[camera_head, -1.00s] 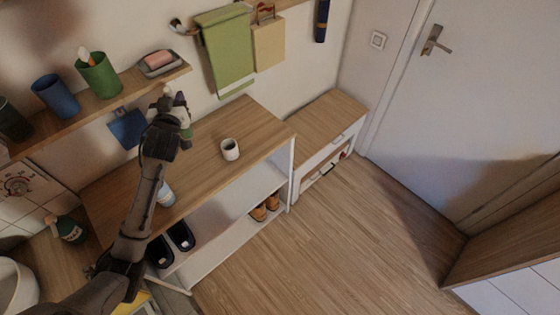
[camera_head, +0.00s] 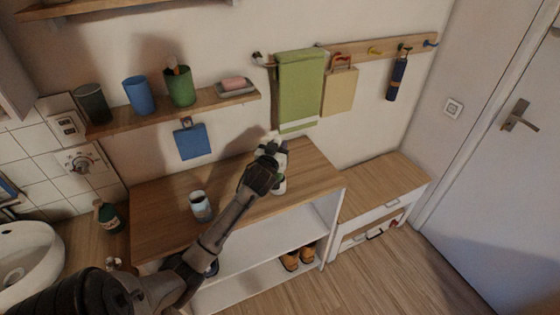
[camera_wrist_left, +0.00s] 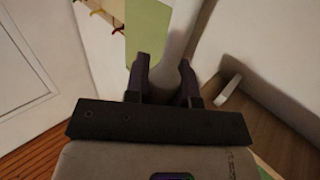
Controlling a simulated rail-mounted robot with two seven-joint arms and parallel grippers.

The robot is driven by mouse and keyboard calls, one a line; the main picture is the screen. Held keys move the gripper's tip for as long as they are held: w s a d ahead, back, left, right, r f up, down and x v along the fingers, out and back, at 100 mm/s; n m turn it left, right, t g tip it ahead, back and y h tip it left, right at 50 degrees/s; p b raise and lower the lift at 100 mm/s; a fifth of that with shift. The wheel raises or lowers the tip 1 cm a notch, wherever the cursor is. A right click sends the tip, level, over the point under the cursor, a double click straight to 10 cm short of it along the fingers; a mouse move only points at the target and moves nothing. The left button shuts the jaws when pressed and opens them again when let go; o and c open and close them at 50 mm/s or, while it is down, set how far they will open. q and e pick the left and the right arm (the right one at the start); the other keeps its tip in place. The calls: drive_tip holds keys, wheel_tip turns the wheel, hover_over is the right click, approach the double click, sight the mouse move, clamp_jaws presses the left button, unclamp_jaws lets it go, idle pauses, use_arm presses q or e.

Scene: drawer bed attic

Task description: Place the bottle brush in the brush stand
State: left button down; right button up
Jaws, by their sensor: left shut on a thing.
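My left gripper (camera_head: 273,152) is over the right part of the wooden cabinet top. In the left wrist view its dark fingers (camera_wrist_left: 165,85) are shut on a pale, slim piece (camera_wrist_left: 180,35), which I take to be the bottle brush's handle. In the head view the gripper hides most of the brush. A small pale patch (camera_head: 280,186) shows just below the gripper on the cabinet top, probably the white cup-like stand. Whether the brush touches it I cannot tell. My right gripper is not in view.
A pale cup with a bluish part (camera_head: 200,206) stands on the cabinet top (camera_head: 160,215), left of my gripper. A wall shelf (camera_head: 215,100) holds cups and a soap dish (camera_head: 237,87). A green towel (camera_head: 300,90) hangs behind. A low bench (camera_head: 385,180) stands at right.

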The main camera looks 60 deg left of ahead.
use_arm(q)
wheel_tip(320, 180, down, 4)
drive_tip(key=shift+f+b, duration=0.2)
drive_tip(key=shift+b, duration=0.45)
drive_tip(key=shift+f, duration=0.2)
drive_tip(key=c, duration=1)
unclamp_jaws()
drive_tip(key=shift+f, duration=0.1)
drive_tip(key=shift+o, duration=0.2)
